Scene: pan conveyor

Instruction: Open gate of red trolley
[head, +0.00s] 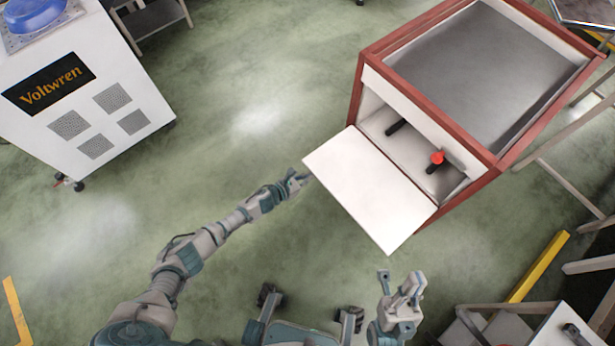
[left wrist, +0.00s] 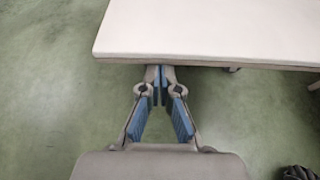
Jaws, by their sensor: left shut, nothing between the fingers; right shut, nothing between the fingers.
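The red trolley (head: 485,160) stands at the upper right, with a grey top inside a red frame. Its white gate (head: 370,190) is folded down and out from the trolley's near side, so the compartment behind it shows. A red-topped black knob (head: 437,158) and a dark handle (head: 396,127) are inside. My left gripper (head: 301,178) is shut and empty at the gate's left corner. In the left wrist view, the shut fingers (left wrist: 160,85) are at the edge of the white gate panel (left wrist: 220,30); I cannot tell whether they touch. My right gripper (head: 402,290) is below the gate, apart from it.
A white Voltwren cabinet (head: 85,105) with a blue bowl (head: 35,14) on top stands at the upper left. A yellow floor bar (head: 538,266) and metal frames are at the right. The green floor between cabinet and trolley is clear.

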